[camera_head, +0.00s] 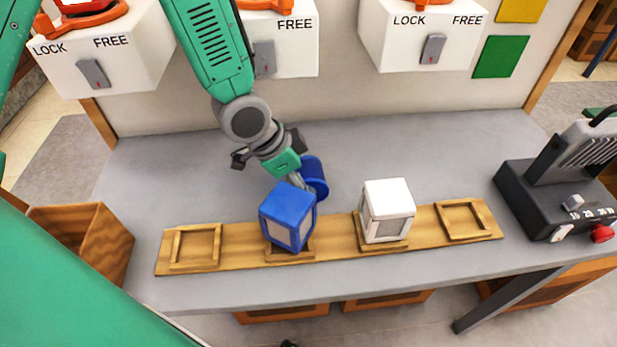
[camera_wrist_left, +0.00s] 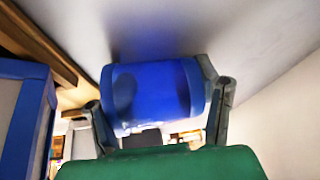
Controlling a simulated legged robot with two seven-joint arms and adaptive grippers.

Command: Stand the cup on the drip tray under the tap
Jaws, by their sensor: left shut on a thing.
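A blue cylindrical cup (camera_head: 317,174) is at the tip of my left gripper (camera_head: 301,180), just behind the blue cube. The left wrist view shows the cup (camera_wrist_left: 155,88) between the two fingers of my left gripper (camera_wrist_left: 158,100), which is shut on it. I cannot tell whether the cup touches the worktop. My right gripper is not in view. I cannot make out a drip tray or a tap for certain in either view.
A blue cube (camera_head: 287,216) and a white cube (camera_head: 388,210) sit in frames on a wooden board (camera_head: 337,236). A black machine (camera_head: 540,205) stands at the right. White LOCK/FREE boxes (camera_head: 420,45) line the back. The grey worktop (camera_head: 430,150) is clear between.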

